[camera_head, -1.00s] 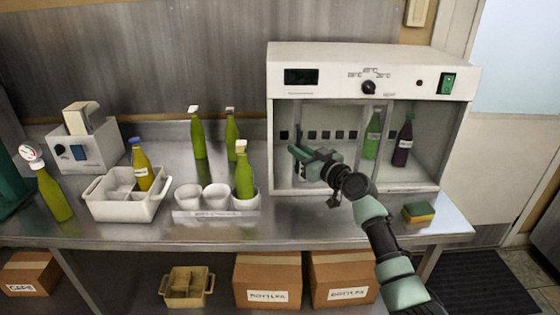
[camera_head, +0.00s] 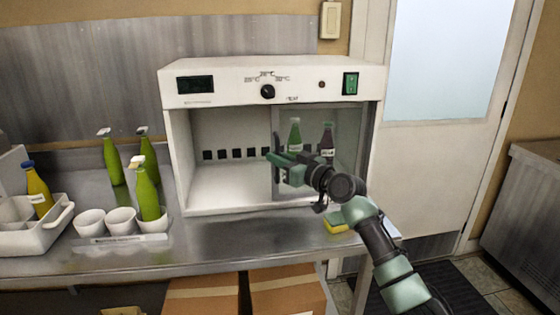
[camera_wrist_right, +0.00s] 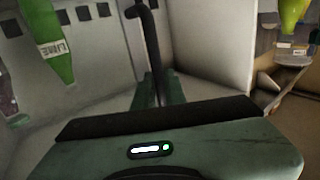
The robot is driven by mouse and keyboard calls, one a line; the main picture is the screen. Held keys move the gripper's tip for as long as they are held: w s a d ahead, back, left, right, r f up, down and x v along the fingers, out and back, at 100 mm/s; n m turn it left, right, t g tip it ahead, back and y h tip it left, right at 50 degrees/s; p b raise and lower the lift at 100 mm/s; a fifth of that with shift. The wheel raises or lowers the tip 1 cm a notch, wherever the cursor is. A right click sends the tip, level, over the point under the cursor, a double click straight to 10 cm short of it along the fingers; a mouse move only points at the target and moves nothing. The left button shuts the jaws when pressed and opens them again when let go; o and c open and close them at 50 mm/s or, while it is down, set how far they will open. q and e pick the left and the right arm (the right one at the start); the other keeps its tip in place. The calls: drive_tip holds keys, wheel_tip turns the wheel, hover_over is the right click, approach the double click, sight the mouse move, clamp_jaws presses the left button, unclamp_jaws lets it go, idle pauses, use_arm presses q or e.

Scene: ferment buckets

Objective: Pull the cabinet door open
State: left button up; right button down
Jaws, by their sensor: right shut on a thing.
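The white cabinet (camera_head: 178,160) stands on the steel bench, with a control panel along its top. Its clear glass door (camera_head: 305,190) spans the right half of the front, and the left half of the opening is uncovered. My right gripper (camera_head: 279,160) is at the door's left edge, shut on the dark door handle. In the right wrist view the black, hooked handle (camera_wrist_right: 147,45) runs down between the green fingers (camera_wrist_right: 160,88). The fingertips partly hide the handle in the head view. My left gripper is out of view.
A green bottle (camera_head: 294,138) and a dark bottle (camera_head: 327,140) show behind the glass. A yellow-green sponge (camera_head: 337,226) lies on the bench by my right arm. White cups (camera_head: 121,219) and green bottles (camera_head: 112,160) stand left of the cabinet.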

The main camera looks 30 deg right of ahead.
drive_tip(key=shift+a+f, duration=0.1)
drive_tip(key=c, duration=1.7)
unclamp_jaws()
drive_tip(key=shift+c, duration=0.2)
drive_tip(key=shift+s, duration=0.15)
drive_tip(key=v, duration=0.7)
drive_tip(key=shift+s, duration=0.2)
